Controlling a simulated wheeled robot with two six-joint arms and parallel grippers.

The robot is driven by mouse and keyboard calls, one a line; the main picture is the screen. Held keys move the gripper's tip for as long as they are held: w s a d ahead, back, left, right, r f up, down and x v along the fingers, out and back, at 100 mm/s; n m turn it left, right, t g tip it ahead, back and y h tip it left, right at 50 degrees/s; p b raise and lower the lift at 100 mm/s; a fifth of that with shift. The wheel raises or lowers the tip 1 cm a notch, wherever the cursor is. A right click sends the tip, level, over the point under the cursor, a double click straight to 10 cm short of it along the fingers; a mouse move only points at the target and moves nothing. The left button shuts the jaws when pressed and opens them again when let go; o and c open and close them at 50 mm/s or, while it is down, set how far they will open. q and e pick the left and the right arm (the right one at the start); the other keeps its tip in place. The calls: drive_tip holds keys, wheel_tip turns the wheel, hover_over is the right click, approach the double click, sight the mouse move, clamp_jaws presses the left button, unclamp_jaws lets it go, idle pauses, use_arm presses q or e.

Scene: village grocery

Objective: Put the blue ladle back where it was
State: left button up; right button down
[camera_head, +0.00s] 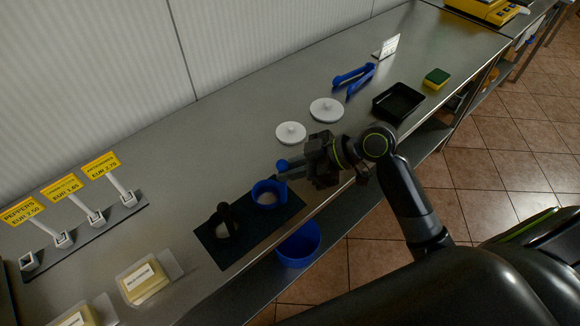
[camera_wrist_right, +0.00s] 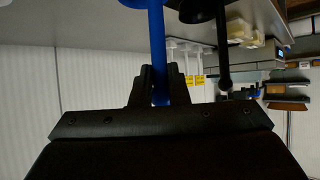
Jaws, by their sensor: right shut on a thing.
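The blue ladle (camera_head: 265,187) has its bowl over the right part of a dark mat (camera_head: 238,247) on the steel counter. I cannot tell whether the bowl touches the mat. My right gripper (camera_head: 291,171) is shut on the ladle's handle near its upper end. In the right wrist view the blue handle (camera_wrist_right: 156,45) runs between the fingers (camera_wrist_right: 160,88). A black ladle (camera_head: 222,219) stands on the left part of the mat, beside the blue one. It also shows in the right wrist view (camera_wrist_right: 222,45). My left gripper is out of view.
Two white lids (camera_head: 291,132) (camera_head: 326,109), blue tongs (camera_head: 353,76), a black tray (camera_head: 411,101) and a sponge (camera_head: 436,78) lie further right. Price signs (camera_head: 62,188) and packaged blocks (camera_head: 143,283) are at left. A blue bin (camera_head: 298,246) sits below the counter's front edge.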

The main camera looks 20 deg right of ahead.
drive_tip(key=shift+f, duration=0.2)
drive_tip(key=c, duration=1.5)
unclamp_jaws()
drive_tip(key=shift+o, duration=0.5)
drive_tip(key=shift+r, duration=0.15)
drive_tip(key=b+v, duration=0.1)
drive_tip(key=v, duration=1.1)
drive_tip(key=shift+b, duration=0.4)
